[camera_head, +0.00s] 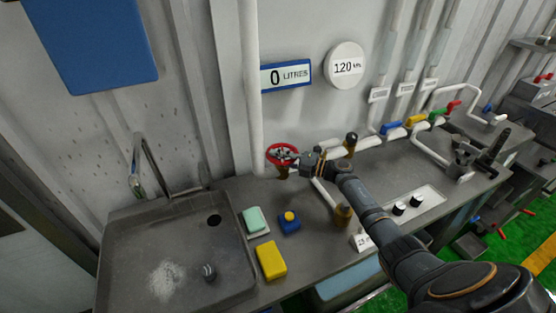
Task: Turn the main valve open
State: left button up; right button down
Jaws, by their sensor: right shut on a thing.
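The main valve is a red round handwheel (281,153) on a brass fitting, low on the wall pipe behind the counter, right of the sink. My right arm reaches in from the lower right. My right gripper (297,159) is at the wheel's right side and shut on its rim; the fingers partly hide that side of the wheel. How far the wheel is turned cannot be told. A display (286,76) above reads 0 LITRES, and a round gauge (345,65) reads 120 kPa. My left gripper is not in view.
A sink (130,245) with a tap is on the left. A green sponge (254,220), a blue box with a yellow knob (289,221) and a yellow sponge (271,260) lie on the counter. Pipes with blue (392,128), yellow, green and red handles stand to the right.

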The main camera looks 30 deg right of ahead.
aim_at(294, 162)
jog(key=c, duration=1.3)
grip_release()
jog(key=v, duration=0.7)
jog(key=shift+s+d, duration=0.15)
jog(key=shift+s, duration=0.05)
jog(key=shift+w, duration=0.1)
